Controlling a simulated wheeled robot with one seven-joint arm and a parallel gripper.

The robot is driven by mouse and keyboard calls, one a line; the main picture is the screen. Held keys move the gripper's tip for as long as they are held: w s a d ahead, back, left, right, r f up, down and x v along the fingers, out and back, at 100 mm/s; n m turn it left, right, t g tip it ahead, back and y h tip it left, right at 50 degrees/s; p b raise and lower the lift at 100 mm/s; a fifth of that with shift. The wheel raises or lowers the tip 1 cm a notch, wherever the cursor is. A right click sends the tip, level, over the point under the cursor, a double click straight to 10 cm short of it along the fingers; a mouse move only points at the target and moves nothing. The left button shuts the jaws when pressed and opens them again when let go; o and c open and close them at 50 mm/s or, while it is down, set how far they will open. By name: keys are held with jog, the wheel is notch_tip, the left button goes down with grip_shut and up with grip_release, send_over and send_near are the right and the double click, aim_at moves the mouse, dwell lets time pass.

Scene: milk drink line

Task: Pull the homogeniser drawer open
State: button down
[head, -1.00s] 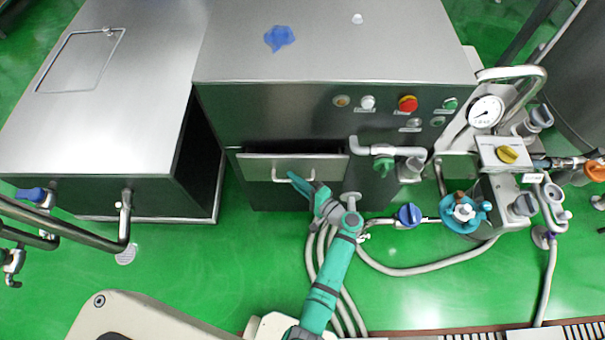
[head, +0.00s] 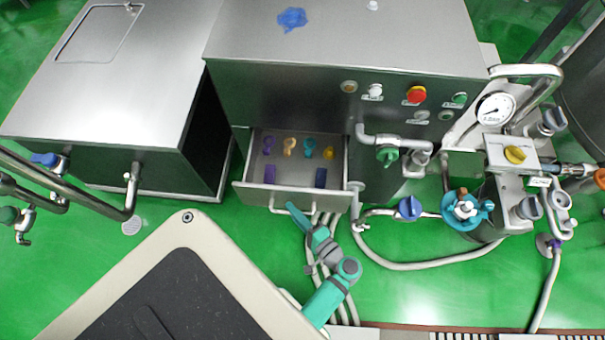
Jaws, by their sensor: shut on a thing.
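The homogeniser (head: 310,95) is a steel cabinet in the middle of the head view, with buttons on its front. Its drawer (head: 285,197) stands pulled well out, and its inside shows from above. The drawer's bar handle (head: 278,209) is on the drawer front. The fingertips are small here and partly hide the handle.
A steel cabinet (head: 110,90) stands at the left. Pipes, a gauge (head: 495,109) and a blue-handled valve (head: 409,208) crowd the right. Pale hoses (head: 430,269) run over the green floor (head: 420,295) beside my arm. A blue cloth-like patch (head: 291,19) lies on the homogeniser top.

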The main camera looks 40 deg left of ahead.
jog(key=shift+s+d, duration=0.15)
jog(key=shift+d, duration=0.05)
jog(key=c, duration=2)
grip_release()
jog(key=shift+c, duration=0.2)
jog(key=s+d+r, duration=0.1)
jog(key=d, duration=0.9)
jog(key=shift+d+r, duration=0.25)
jog(key=shift+d, duration=0.05)
jog(key=shift+s, duration=0.1)
